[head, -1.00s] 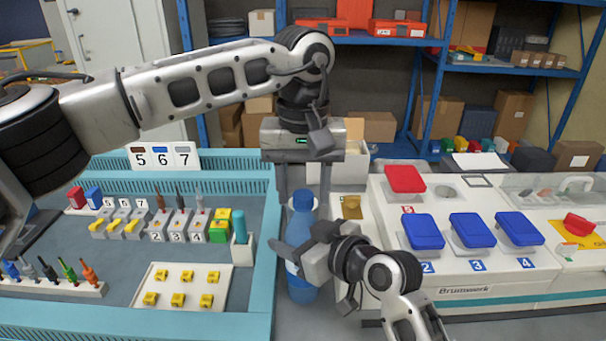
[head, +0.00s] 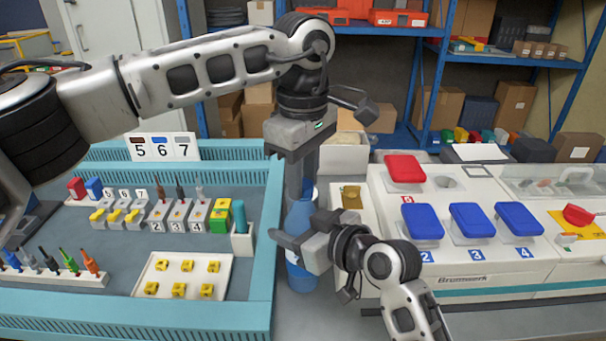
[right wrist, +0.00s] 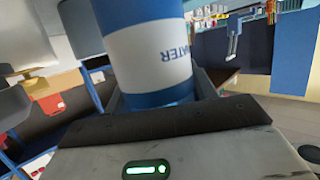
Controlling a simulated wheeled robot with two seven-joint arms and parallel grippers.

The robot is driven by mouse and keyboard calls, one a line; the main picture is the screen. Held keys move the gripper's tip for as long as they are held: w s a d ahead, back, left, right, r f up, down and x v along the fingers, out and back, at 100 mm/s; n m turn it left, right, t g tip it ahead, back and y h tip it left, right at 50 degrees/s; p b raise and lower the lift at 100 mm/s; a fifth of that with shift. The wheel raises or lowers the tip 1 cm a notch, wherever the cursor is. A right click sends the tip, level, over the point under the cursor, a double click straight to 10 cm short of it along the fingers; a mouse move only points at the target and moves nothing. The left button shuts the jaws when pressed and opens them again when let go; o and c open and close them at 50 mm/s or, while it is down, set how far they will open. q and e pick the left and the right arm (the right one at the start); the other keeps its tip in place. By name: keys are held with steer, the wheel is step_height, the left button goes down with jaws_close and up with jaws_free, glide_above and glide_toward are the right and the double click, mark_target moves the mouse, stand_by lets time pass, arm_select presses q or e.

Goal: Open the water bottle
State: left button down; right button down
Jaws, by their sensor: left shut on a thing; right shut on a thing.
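A blue water bottle (head: 300,280) with a white label stands upright between the teal tray and the white machine. My right gripper (head: 288,246) is shut on the bottle's body from the right. In the right wrist view the bottle (right wrist: 150,55) fills the jaws, its WATER label upside down. My left gripper (head: 302,188) points straight down over the bottle and is shut at its top. The cap is hidden behind the left fingers, so its seating cannot be seen.
The teal tray (head: 258,280) with plugs, sockets and screwdrivers lies close on the left. The white machine (head: 490,265) with blue and red lidded sockets stands on the right. A small white box (head: 345,155) is behind the bottle.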

arm_select(q)
steer(key=n, duration=1.5)
steer(key=shift+n, duration=0.3)
steer(key=n, duration=0.4)
steer(key=shift+n, duration=0.4)
steer(key=n, duration=0.2)
steer(key=shift+r+n, duration=0.1)
steer(key=shift+n, duration=0.2)
steer(key=n, duration=0.4)
steer(key=shift+n, duration=0.4)
steer(key=n, duration=0.4)
steer(key=shift+r, duration=0.15)
steer(key=shift+r, duration=0.95)
